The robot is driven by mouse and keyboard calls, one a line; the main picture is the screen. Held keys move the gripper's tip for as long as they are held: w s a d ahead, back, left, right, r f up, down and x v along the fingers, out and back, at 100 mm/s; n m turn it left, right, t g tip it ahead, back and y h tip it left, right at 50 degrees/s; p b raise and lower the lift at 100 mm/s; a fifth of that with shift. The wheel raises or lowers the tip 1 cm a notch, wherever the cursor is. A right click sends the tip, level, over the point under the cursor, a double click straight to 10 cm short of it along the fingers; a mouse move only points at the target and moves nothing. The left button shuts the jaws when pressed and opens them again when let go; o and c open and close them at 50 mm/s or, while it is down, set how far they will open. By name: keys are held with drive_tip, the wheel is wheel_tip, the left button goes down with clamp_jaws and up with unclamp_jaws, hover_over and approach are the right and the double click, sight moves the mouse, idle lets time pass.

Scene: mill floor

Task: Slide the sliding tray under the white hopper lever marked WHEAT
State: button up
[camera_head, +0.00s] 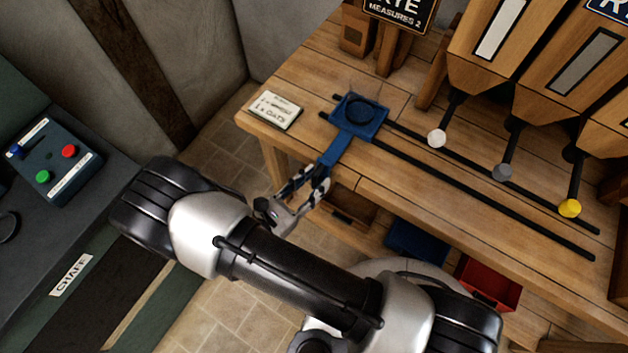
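The blue sliding tray (378,132), with a dark round recess, sits at the left end of two black rails on the wooden bench. Its blue handle (336,150) points toward the front edge. My gripper (319,176) is at the handle's near end, with a finger on either side. Whether the fingers press on it is not clear. The white-knobbed lever (436,138) hangs under the leftmost hopper in view (476,70), right of the tray. That hopper has a white stripe; no WHEAT marking is visible.
Grey (502,172) and yellow (570,208) knobbed levers hang further right. The rails (480,190) are clear right of the tray. A written card (275,110) lies left of it. Blue (415,243) and red (488,285) bins sit below. A button box (55,160) stands far left.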

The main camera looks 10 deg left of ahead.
drive_tip(key=shift+w+d, duration=0.2)
drive_tip(key=shift+w, duration=0.05)
drive_tip(key=shift+c, duration=0.3)
clamp_jaws()
idle(0.4)
